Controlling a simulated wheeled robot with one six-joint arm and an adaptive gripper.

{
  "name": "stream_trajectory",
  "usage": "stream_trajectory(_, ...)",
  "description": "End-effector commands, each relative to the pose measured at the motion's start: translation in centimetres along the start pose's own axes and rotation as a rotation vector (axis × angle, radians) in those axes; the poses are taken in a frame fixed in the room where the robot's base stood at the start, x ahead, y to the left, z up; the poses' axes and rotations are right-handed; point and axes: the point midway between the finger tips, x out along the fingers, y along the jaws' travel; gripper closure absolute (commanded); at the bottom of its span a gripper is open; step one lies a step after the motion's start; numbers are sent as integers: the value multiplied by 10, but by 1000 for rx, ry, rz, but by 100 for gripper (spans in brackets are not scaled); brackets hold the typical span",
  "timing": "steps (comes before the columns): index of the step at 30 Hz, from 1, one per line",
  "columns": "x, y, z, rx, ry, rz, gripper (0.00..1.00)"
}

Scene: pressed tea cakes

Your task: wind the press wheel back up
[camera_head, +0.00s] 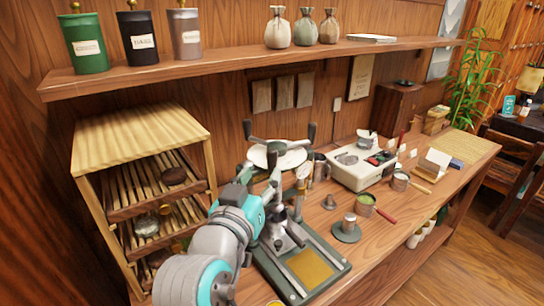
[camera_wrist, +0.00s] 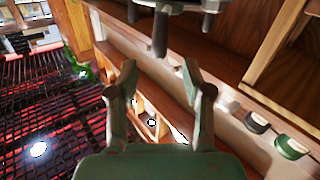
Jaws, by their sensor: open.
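The press wheel (camera_head: 278,156) is a pale disc with several dark upright handles, on top of the press on the bench. The green press base (camera_head: 335,262) has a yellowish plate on it. My arm covers part of the press column in the head view. In the wrist view my gripper (camera_wrist: 158,78) is open with nothing between its fingers. The wheel's underside (camera_wrist: 172,5) and a dark handle (camera_wrist: 160,35) show just beyond the fingertips, the handle in line with the gap. I see no clear contact.
A slatted wooden rack (camera_head: 140,135) stands left of the press. A shelf (camera_head: 250,62) with canisters and pouches runs above.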

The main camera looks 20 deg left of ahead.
Motion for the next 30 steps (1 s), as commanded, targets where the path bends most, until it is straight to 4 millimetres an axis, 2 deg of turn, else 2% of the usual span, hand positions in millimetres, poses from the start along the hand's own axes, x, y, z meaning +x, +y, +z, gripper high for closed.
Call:
stream_trajectory(6,41,1,-1,-1,1,3,50)
stream_trajectory(12,69,1,0,-1,1,2,50)
stream_trajectory(18,81,0,0,0,1,0,50)
stream_trajectory(27,83,0,0,-1,1,0,50)
stream_trajectory(30,83,0,0,-1,1,0,75)
